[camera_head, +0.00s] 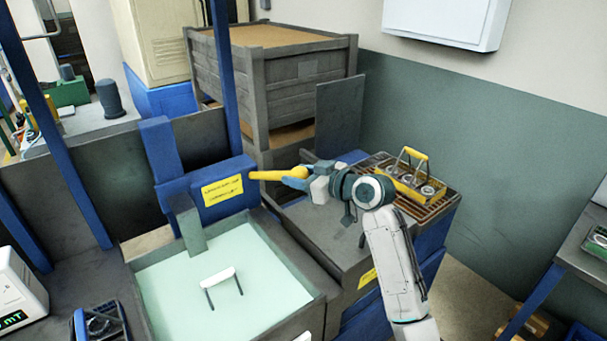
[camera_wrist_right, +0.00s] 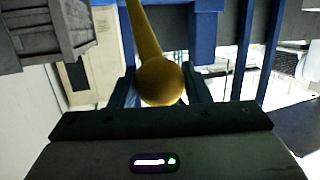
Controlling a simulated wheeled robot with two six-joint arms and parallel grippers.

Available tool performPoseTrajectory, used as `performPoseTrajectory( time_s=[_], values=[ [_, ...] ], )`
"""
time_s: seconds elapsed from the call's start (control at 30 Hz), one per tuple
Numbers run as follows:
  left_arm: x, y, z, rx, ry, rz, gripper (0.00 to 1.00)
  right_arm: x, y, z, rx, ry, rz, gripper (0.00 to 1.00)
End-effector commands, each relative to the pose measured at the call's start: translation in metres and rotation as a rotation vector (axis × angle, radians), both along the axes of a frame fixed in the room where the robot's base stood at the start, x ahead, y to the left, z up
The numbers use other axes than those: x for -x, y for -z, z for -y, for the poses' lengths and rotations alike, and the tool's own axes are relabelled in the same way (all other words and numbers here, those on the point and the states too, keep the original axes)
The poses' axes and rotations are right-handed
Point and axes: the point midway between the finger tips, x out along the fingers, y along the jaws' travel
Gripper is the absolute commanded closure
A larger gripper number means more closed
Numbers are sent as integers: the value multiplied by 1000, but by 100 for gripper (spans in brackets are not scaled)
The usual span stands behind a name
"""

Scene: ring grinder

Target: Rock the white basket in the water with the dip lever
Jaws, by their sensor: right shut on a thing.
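The dip lever (camera_head: 268,175) is a yellow bar with a round knob, sticking out to the right from a blue post with a yellow label. My right gripper (camera_head: 298,178) is shut on the lever's knob end. In the right wrist view the lever's knob (camera_wrist_right: 160,82) sits between the two fingers of the gripper (camera_wrist_right: 160,90). The white basket's handle (camera_head: 217,277) stands out of the pale green water (camera_head: 165,285) in the tank; the rest of the basket is hidden under the water. My left gripper is not in view.
A yellow basket with rings (camera_head: 412,185) stands on a slatted rack behind my right arm. A grey crate (camera_head: 305,75) stands behind the lever. A white device (camera_head: 18,290) is at the lower left. Blue posts rise at the left.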

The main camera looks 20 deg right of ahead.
Motion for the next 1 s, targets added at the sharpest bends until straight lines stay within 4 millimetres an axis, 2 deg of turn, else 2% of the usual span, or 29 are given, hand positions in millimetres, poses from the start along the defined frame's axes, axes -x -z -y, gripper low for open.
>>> performPoseTrajectory(
  time_s=[0.03, 0.2, 0.37, 0.67, 0.7, 0.8, 1.0],
  values=[
    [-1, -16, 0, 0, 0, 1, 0, -4, -19, -2, 2, 2, -8, 98],
    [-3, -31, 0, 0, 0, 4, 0, -21, -42, -7, 13, 2, -36, 97],
    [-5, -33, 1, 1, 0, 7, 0, -29, -51, -11, 13, 2, -36, 98],
    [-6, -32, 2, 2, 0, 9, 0, -30, -54, -11, 12, 3, -30, 98],
    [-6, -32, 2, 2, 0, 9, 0, -30, -54, -11, 12, 3, -30, 51],
    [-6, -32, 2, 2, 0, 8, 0, -30, -53, -11, 13, 3, -33, 36],
    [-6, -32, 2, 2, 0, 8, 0, -29, -50, -11, 13, 2, -37, 36]
  ],
)
